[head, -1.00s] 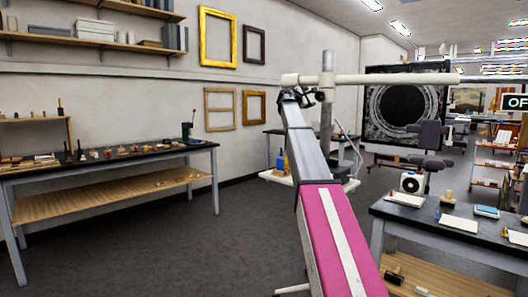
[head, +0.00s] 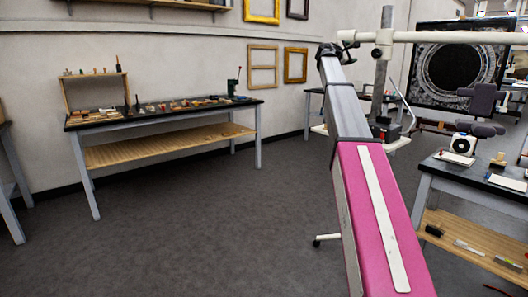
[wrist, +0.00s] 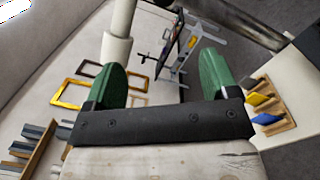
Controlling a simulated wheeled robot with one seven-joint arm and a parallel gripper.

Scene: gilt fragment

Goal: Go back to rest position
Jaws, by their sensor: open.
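My gripper shows in the wrist view (wrist: 161,75) as two green fingers standing well apart on a dark bar. It is open, with nothing between the fingers. In the head view my arm stretches forward and up, with a pink link close by and a grey link beyond. My gripper (head: 330,50) is small and dark at the arm's far end. It appears close to a white horizontal bar (head: 450,37) on a grey post (head: 381,75); I cannot tell whether they touch.
A workbench (head: 160,119) with small tools stands along the left wall. Another bench (head: 480,189) stands at the right. A dark panel with a ring pattern (head: 455,68) stands behind the post. Picture frames (head: 263,66) hang on the wall. The grey floor (head: 210,235) between is clear.

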